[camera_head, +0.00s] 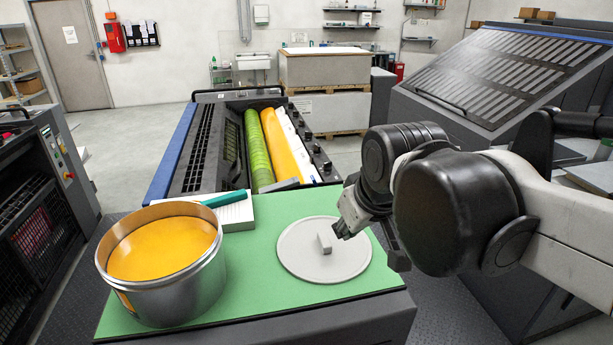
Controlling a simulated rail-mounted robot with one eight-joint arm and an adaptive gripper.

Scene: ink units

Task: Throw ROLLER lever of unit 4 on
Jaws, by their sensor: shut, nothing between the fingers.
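The ink unit (206,147) lies open behind the green-topped table, with a green roller (257,150), a yellow roller (282,147) and a white strip beside them. Several small black knobs or levers (312,148) line its right side; no label or unit number is readable, and I cannot tell which one is the ROLLER lever or how it is set. My gripper (340,230) is shut and empty. It appears above the right part of the round grey lid, in front of the unit and apart from the knobs. My arm hides part of the area right of the unit.
The green top (264,212) carries an open tin of yellow ink (163,262), a grey lid with a block handle (300,262) and a white pad (232,218) with a teal-handled tool (226,198). A slatted machine (500,75) stands at right. The floor left of the unit is clear.

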